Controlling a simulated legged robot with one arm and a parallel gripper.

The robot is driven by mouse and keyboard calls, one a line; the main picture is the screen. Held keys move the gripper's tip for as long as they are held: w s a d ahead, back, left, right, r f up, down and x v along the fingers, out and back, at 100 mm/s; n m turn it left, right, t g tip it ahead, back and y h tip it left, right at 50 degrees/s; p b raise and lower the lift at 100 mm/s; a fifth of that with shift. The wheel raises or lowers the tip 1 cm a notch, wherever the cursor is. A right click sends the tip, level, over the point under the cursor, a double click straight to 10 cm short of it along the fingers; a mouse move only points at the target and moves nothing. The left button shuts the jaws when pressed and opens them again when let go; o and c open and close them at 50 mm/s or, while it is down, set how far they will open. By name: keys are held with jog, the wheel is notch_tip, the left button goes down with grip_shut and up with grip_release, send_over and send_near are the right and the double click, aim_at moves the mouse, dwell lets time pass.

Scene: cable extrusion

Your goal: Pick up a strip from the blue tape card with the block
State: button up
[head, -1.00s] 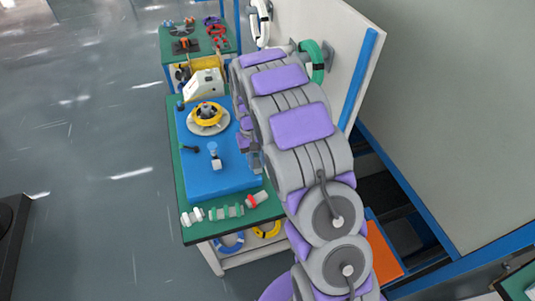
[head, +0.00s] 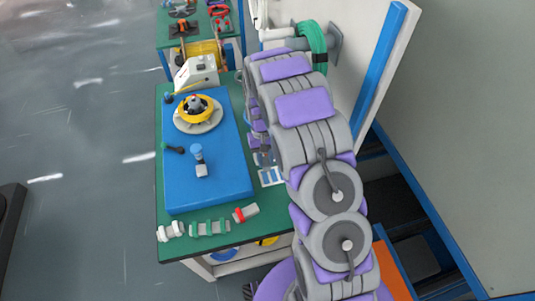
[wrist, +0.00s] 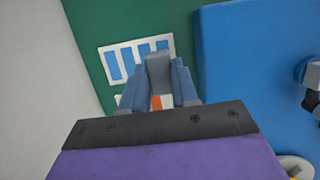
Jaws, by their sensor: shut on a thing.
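The tape card (head: 270,176) is a white frame with blue strips, lying on the green table top to the right of the blue board. In the wrist view the card (wrist: 109,49) lies just beyond the fingertips, with part of it hidden behind them. My gripper (wrist: 158,78) is shut on a grey block (wrist: 158,68), held between its two blue-grey fingers. The block's end overlaps the card's lower right part in the picture; I cannot tell whether it touches. A white and orange patch shows between the fingers. In the head view my gripper (head: 264,158) is small and partly hidden by my arm.
A raised blue board (head: 215,180) carries a yellow reel (head: 195,109) and a small pale-topped fixture (head: 199,160). Green, white and red-banded pieces (head: 208,228) lie along the table's front edge. A white panel (head: 360,45) with a green coil (head: 313,45) stands right of the table.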

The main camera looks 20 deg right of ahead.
jog(key=f, duration=0.1)
jog(key=a+f+b, duration=0.1)
jog(key=shift+f, duration=0.4)
jog(key=f, duration=0.1)
jog(key=d+f+b, duration=0.1)
jog(key=f, duration=0.1)
jog(key=shift+d, duration=0.2)
jog(key=shift+f, duration=0.15)
jog(key=shift+a, duration=0.7)
jog(key=shift+d, duration=0.85)
jog(key=shift+a, duration=0.4)
jog(key=shift+a+p, duration=0.25)
jog(key=shift+p, duration=0.35)
jog(key=shift+s+f, duration=0.15)
jog(key=shift+f, duration=0.5)
dwell(0.8)
jog(key=shift+p, duration=0.3)
